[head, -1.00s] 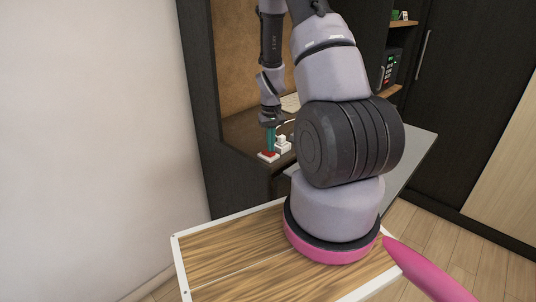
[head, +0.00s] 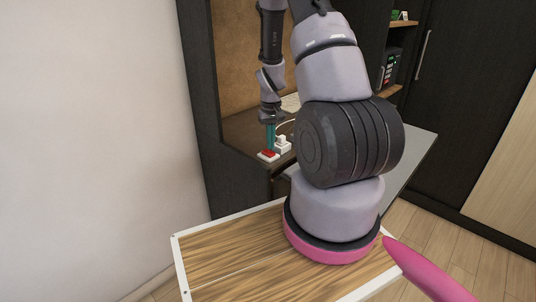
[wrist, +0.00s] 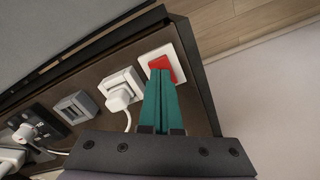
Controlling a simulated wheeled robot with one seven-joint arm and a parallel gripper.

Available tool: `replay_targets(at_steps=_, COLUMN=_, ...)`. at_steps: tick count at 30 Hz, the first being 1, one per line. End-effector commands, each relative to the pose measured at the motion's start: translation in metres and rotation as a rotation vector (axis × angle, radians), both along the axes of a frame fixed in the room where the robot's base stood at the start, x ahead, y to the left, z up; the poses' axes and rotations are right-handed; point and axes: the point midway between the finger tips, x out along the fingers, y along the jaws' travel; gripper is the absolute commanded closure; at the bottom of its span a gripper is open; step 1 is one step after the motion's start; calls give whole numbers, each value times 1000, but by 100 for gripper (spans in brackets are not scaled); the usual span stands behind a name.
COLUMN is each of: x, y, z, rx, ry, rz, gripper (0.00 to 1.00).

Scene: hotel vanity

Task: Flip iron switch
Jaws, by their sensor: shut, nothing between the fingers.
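A red rocker switch (wrist: 161,67) sits in a white square plate (wrist: 180,58) on the dark vanity top, near its edge. The switch also shows in the head view (head: 268,154) at the front left of the top. My gripper (wrist: 160,76) has its two teal fingers shut together with nothing between them. In the head view my gripper (head: 270,150) points down over the red switch. In the wrist view the fingertips overlap the lower part of the switch; I cannot tell whether they touch it. No iron is recognisable.
A white socket with a white plug (wrist: 118,97) stands right beside the switch, its cord running back. A grey double switch (wrist: 76,106) and a dark panel (wrist: 35,128) lie further along. A safe (head: 391,66) sits on a shelf at the right. A wall stands left.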

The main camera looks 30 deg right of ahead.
Motion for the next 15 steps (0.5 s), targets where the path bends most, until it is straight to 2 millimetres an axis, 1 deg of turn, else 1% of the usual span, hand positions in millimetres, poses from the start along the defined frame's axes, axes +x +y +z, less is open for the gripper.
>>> replay_targets(at_steps=3, x=0, y=0, z=11, rx=0, ry=-2, rz=-1, gripper=100)
replay_targets(at_steps=15, x=0, y=0, z=42, rx=0, ry=-1, rz=0, gripper=100)
